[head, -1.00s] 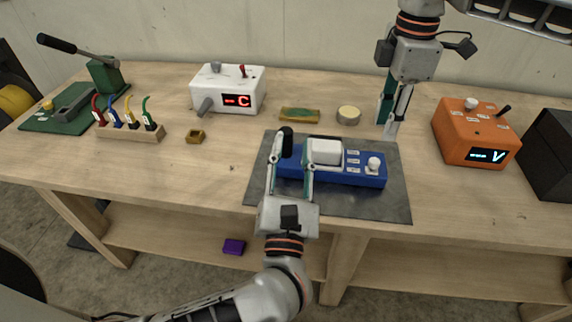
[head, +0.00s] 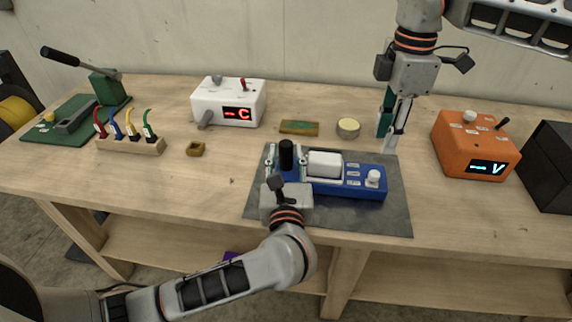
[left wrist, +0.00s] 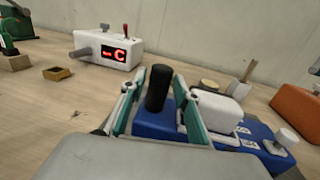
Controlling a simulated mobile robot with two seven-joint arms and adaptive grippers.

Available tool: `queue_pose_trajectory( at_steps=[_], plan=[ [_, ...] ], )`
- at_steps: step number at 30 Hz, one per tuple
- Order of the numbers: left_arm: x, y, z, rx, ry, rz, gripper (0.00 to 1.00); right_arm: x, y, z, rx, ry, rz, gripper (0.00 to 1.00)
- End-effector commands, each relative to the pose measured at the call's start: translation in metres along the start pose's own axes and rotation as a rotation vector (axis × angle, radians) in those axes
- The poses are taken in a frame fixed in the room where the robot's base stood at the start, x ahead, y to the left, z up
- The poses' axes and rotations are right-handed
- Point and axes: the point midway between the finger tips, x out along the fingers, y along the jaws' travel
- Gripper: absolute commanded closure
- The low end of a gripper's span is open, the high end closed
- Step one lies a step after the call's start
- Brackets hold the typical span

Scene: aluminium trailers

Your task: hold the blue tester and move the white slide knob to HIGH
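The blue tester (head: 330,189) lies on a dark grey mat. It has an upright black handle (head: 286,154) at its left end, a white block (head: 324,164) in the middle, white labels and a round white knob (head: 373,178) at the right. The black handle (left wrist: 158,88) also shows in the left wrist view. My left gripper (head: 287,158) is low over the tester's left end, its fingers apart on both sides of the handle, with gaps visible. My right gripper (head: 391,146) points down behind the tester's right part, empty; its finger spacing is unclear. The labels are unreadable.
A white box with a red display (head: 229,102) stands behind left, an orange box (head: 475,145) at right. A green-brown block (head: 299,127) and a round tin (head: 348,128) lie behind the mat (head: 400,210). A wooden rack (head: 131,145) holds coloured hooks.

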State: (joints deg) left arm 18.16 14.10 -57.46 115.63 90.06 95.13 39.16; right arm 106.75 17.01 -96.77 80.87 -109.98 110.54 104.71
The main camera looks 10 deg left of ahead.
Motion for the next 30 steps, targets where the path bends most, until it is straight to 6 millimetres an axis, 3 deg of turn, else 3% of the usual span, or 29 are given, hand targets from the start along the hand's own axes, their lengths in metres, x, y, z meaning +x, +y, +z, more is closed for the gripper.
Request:
queue_pose_trajectory(
  at_steps=[10,11,14,15,17,18,26,30],
  plan=[
    [0.0055,0.0003,0.0001,-0.001,0.0,0.0,0.69,0.0001,0.0,0.0,0.0,0.0,0.0,0.72],
    [0.0055,0.0003,0.0002,-0.001,0.0,0.0,0.72,0.0001,0.0,0.0,0.0,0.0,0.0,0.72],
    [0.0054,0.0003,0.0002,0.0,0.0,0.0,0.97,0.0001,0.0,0.0,0.0,0.0,0.0,0.72],
    [0.0053,0.0002,0.0002,-0.001,0.0,0.0,1.0,0.0001,0.0,0.0,0.0,0.0,0.0,0.72],
    [0.0053,0.0002,0.0002,-0.001,0.0,0.0,1.0,0.0001,0.0,0.0,0.0,0.0,0.0,0.72],
    [0.0053,0.0002,0.0002,-0.001,0.0,0.0,1.0,0.0001,0.0,0.0,0.0,0.0,0.0,0.66],
    [0.0052,0.0002,0.0002,-0.001,0.0,0.0,1.0,-0.0013,0.0001,0.0,-0.029,0.0,0.0,0.66],
    [0.0052,0.0001,0.0002,-0.001,0.0,0.0,1.0,-0.0064,0.0003,-0.0002,-0.159,0.0,0.001,0.66]
  ],
)
